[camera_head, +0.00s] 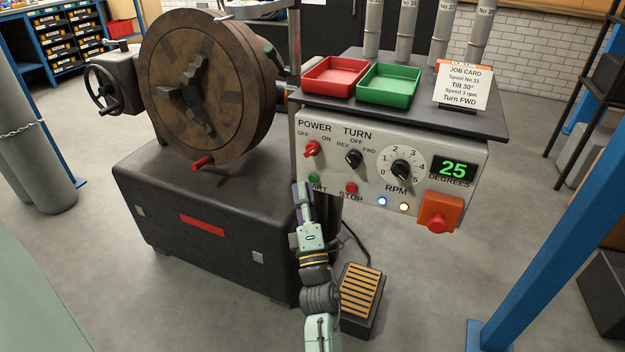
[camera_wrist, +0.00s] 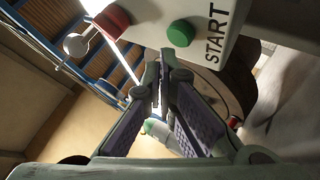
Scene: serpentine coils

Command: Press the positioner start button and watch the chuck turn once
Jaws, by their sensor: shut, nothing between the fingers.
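The green START button (camera_head: 313,178) is on the control panel (camera_head: 330,190) at its lower left; my gripper hides part of its label. It also shows in the wrist view (camera_wrist: 181,33), above my fingertips and apart from them in the picture. My gripper (camera_head: 301,187) is shut and empty, just below and left of the button. Its closed fingertips show in the wrist view (camera_wrist: 160,78). The large brown chuck (camera_head: 165,70) with grey jaws stands tilted at the left. The display (camera_head: 453,172) reads 25 degrees. The job card (camera_head: 463,86) says tilt 30°, 3 rpm, turn FWD.
The panel holds a red POWER switch (camera_head: 312,149), black TURN knob (camera_head: 353,158), RPM dial (camera_head: 402,171), red STOP button (camera_head: 351,188) and a red button on an orange box (camera_head: 438,222). A foot pedal (camera_head: 360,295) lies on the floor. A blue post (camera_head: 545,200) stands right.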

